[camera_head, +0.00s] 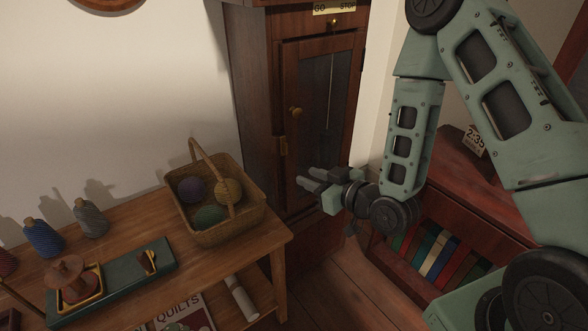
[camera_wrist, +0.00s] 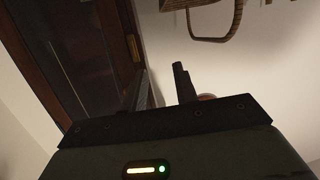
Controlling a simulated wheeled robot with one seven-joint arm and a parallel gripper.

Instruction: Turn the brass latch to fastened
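A tall dark wooden cabinet (camera_head: 254,95) with a glass-paned door (camera_head: 325,90) stands at the back. A small upright brass piece (camera_head: 283,146), which looks like the latch, sits at the door's left edge below a round brass knob (camera_head: 295,111). In the wrist view a brass piece (camera_wrist: 133,47) shows on the cabinet's dark wood; I cannot tell its exact setting. My gripper (camera_head: 307,176) is in front of the door's lower part, below and right of the latch. Its two fingers (camera_wrist: 161,70) are apart with nothing between them.
A wooden table (camera_head: 150,220) at left holds a basket (camera_head: 225,222) of yarn balls, thread spools and a green box (camera_head: 110,283). A low red-brown bookcase (camera_head: 470,205) stands at right. A GO/STOP label (camera_head: 334,8) is above the door, with a brass fitting below it.

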